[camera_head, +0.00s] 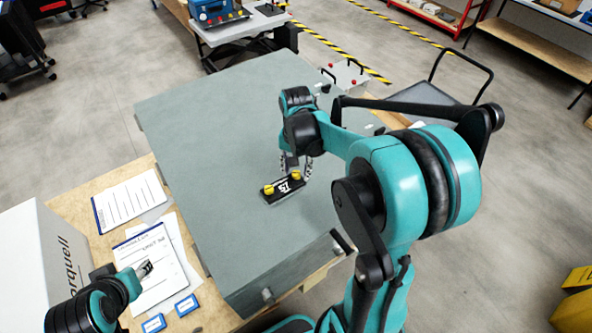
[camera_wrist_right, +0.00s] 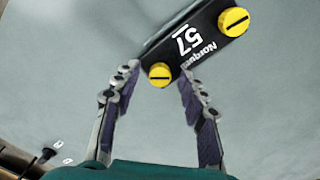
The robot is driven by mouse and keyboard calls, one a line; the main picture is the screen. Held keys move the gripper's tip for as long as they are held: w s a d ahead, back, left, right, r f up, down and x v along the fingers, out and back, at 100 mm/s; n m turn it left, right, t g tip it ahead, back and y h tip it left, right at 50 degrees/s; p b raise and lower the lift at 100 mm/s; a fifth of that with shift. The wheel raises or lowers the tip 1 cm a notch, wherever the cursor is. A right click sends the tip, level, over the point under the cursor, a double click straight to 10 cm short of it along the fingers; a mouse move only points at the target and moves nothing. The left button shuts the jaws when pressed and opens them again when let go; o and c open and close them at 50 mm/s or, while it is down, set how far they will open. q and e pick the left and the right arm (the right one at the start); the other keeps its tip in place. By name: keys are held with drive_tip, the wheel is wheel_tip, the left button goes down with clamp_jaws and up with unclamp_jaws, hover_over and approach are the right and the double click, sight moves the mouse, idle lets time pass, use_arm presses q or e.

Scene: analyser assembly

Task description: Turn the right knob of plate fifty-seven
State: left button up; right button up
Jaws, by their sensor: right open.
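Plate fifty-seven (camera_head: 283,189) is a small black plate with white print and two yellow knobs, on the grey-green top of a large box. My right gripper (camera_head: 297,168) is over the plate's far right end in the head view and partly hides it. In the right wrist view my right gripper (camera_wrist_right: 158,76) is open, its fingers on either side of the nearer slotted yellow knob (camera_wrist_right: 160,75). I cannot tell whether they touch it. The other yellow knob (camera_wrist_right: 233,21) is at the plate's far end, clear of the fingers. My left gripper (camera_head: 144,269) is over papers at lower left.
The large grey-green box (camera_head: 200,130) fills the middle, its top mostly bare around the plate. A white carton (camera_head: 40,262), papers (camera_head: 130,203) and small blue-edged cards (camera_head: 187,305) lie on the wooden table at left. A cart (camera_head: 455,88) stands behind my right arm.

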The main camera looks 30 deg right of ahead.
drive_tip(key=shift+c, duration=0.4)
clamp_jaws()
drive_tip(key=shift+n, duration=0.3)
drive_tip(key=n, duration=0.2)
drive_tip(key=shift+f+n+b, duration=0.1)
drive_tip(key=shift+n+b, duration=0.2)
drive_tip(key=shift+n, duration=1.5)
